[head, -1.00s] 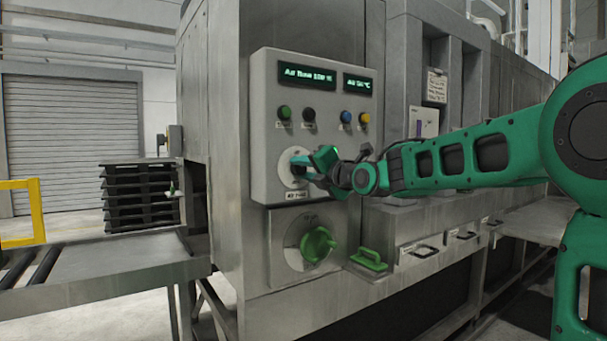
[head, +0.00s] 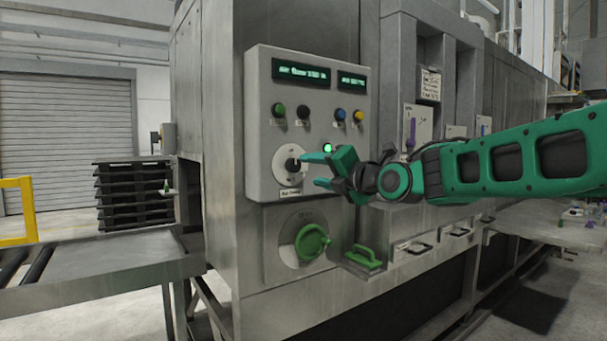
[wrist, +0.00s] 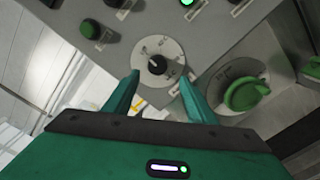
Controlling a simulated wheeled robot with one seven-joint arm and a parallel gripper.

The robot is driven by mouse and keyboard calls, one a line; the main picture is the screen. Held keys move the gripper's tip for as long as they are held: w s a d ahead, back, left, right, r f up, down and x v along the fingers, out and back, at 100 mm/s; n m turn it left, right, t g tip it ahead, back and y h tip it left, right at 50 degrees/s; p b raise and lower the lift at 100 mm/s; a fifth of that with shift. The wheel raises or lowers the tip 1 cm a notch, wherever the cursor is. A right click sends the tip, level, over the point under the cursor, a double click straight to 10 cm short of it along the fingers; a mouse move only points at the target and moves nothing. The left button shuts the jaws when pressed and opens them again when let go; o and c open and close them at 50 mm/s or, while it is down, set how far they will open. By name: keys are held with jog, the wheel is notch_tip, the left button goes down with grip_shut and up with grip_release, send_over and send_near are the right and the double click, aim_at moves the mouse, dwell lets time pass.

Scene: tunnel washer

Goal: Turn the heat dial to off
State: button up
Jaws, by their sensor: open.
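A black dial knob on a round white plate (head: 283,170) sits low on the grey control panel (head: 258,110). In the wrist view the black knob (wrist: 157,64) shows between and beyond my fingertips, with markings around it that are too small to read. A large green rotary handle (head: 311,243) is on a square plate below the panel; it also shows at the right in the wrist view (wrist: 246,94). My gripper (head: 316,171) is open and empty, just right of the dial in the head view, with its fingers pointing at it and apart from the knob.
Green, black, blue and yellow buttons (head: 340,115) sit above the dial, under two lit displays (head: 301,72). A lit green lamp (head: 327,148) is right of the dial. A green pull handle (head: 364,257) is at lower right. A roller conveyor (head: 90,265) lies left.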

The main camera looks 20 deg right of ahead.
jog(key=shift+v, duration=1.25)
jog(key=shift+f, duration=0.1)
jog(key=s+d+f+m+g+h, duration=0.25)
jog(key=s+d+f+m, duration=0.2)
jog(key=f, duration=0.25)
jog(key=s+d+f+m+g+h, duration=0.1)
jog(key=s+d+f+m+g, duration=0.25)
jog(key=f+m, duration=0.35)
jog(key=s+d+f+m+g+h, duration=0.2)
jog(key=s+d+f+m, duration=0.25)
jog(key=f, duration=0.35)
jog(key=s+f+m+g, duration=0.3)
jog(key=s+m, duration=0.3)
jog(key=s, duration=0.3)
jog(key=s+d+f+m+g, duration=0.1)
jog(key=s+f+m+g, duration=0.2)
jog(key=s+f+m, duration=0.3)
jog(key=s+d+f+m+g, duration=0.1)
jog(key=s+f+m+g, duration=0.2)
jog(key=s, duration=1)
jog(key=f+m, duration=0.2)
jog(key=m, duration=0.1)
jog(key=shift+m, duration=0.4)
